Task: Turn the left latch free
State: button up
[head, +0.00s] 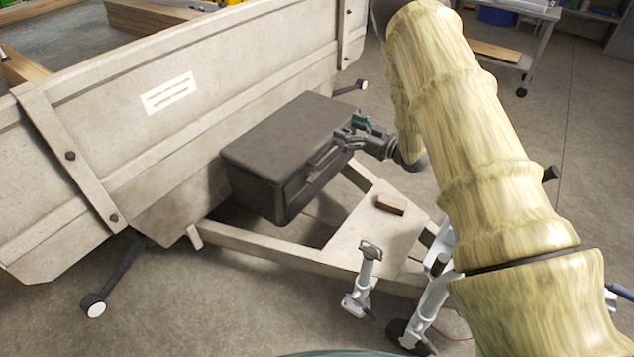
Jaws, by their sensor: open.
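A dark grey box (275,150) with a closed lid sits on the trailer's drawbar frame (275,245), against the trailer wall. A dark handle or latch bar (322,163) shows on its front face; the left latch cannot be clearly made out at this size. My gripper (352,132), with teal and grey fingers, is at the right end of the box front, near its upper edge. It is open, and no object shows between its fingers. Whether it touches the box cannot be told. My arm comes in from the right.
A small brown block (391,204) lies on the drawbar plate. A jockey stand (366,270) rises from the drawbar's front. The pale trailer wall (120,110) stands behind the box. A wheeled cart (510,45) is at the upper right. Concrete floor at lower left is mostly clear.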

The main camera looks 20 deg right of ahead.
notch_tip(320, 180, down, 6)
jog(key=w+b, duration=0.1)
jog(key=b, duration=2.6)
send_near(317, 179)
jog(key=b+x, duration=0.2)
jog(key=x, duration=0.7)
jog(key=shift+w+a+r, duration=0.15)
jog(key=shift+a+r, duration=0.05)
jog(key=shift+a, duration=0.1)
jog(key=c, duration=1)
